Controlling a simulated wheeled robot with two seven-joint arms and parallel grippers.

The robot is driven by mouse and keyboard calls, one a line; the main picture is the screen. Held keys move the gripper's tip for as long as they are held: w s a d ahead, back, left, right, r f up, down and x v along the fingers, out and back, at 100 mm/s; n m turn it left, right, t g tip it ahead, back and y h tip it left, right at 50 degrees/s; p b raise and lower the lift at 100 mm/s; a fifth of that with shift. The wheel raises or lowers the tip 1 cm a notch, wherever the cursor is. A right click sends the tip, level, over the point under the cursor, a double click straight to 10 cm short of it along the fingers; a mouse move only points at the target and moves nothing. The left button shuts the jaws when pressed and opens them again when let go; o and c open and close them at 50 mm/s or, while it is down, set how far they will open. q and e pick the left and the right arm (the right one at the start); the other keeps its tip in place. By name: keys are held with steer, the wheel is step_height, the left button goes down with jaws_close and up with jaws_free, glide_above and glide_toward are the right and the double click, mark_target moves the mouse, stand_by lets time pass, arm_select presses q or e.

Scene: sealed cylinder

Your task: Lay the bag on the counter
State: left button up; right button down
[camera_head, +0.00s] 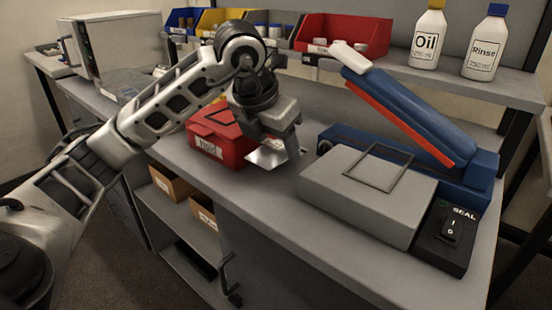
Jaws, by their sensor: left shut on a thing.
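My left gripper (285,148) is above the counter (250,190), in front of the red box and left of the sealer. It is shut on a small pale, shiny sheet that looks like the bag (264,157). The bag sticks out to the left below the gripper and appears tilted. Much of it is hidden by the gripper, and I cannot tell if it touches the counter. My right gripper is not in view.
A blue sealer (420,120) with a raised arm, a grey block (350,200) and a SEAL switch (450,232) fills the counter's right. A red box (215,143) stands behind the gripper. Oil (426,42) and Rinse (485,45) bottles stand on the shelf. The counter's front middle is clear.

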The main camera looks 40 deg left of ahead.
arm_select(q)
steer(key=shift+f, duration=1.45)
steer(key=shift+f+b, duration=0.15)
steer(key=shift+b, duration=0.15)
steer(key=o, duration=0.7)
